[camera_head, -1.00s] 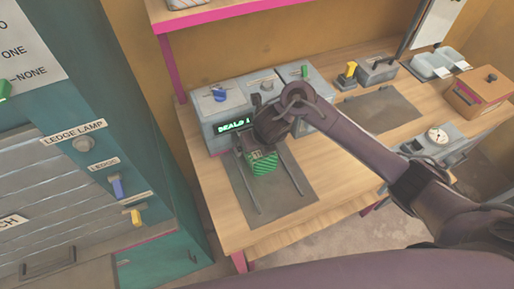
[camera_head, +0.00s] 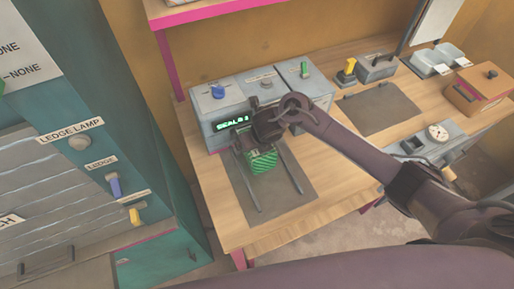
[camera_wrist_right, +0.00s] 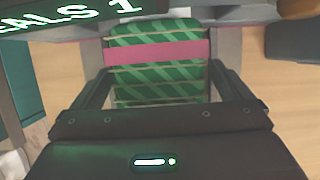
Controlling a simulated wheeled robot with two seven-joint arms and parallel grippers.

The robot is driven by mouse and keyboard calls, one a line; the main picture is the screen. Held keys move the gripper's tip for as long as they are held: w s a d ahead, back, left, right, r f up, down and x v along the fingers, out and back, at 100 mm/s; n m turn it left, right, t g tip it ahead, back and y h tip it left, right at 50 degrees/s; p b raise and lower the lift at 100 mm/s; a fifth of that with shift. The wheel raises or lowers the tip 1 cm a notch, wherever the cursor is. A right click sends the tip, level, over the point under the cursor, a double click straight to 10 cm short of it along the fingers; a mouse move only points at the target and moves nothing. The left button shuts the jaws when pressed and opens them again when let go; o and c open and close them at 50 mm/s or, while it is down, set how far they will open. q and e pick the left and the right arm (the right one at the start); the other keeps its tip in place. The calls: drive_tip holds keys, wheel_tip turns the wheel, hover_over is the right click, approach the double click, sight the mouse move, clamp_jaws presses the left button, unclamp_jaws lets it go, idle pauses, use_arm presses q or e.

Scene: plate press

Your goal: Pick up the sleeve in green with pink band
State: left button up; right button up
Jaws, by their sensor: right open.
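The green sleeve with a pink band (camera_wrist_right: 157,84) has a lighter diagonal pattern and thin lines across it in the right wrist view. In the head view, the sleeve (camera_head: 262,163) is by the front of the grey machine, between two thin rails, partly hidden by my right gripper. My right gripper (camera_head: 259,147) is over it, coming in from the right. In the right wrist view, the right gripper (camera_wrist_right: 157,78) is open, with one finger on each side of the sleeve. Whether the fingers touch it is unclear. My left gripper is not in view.
The grey machine (camera_head: 205,107) has a lit display reading "SEALS 1" and blue and green knobs. A dark mat (camera_head: 250,205) lies under the rails. Another mat (camera_head: 385,112) and an orange-brown box (camera_head: 478,92) are to the right. A teal cabinet (camera_head: 165,190) stands left.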

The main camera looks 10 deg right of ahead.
drive_tip(key=shift+f, duration=0.2)
drive_tip(key=shift+c, duration=0.2)
drive_tip(key=c, duration=1.2)
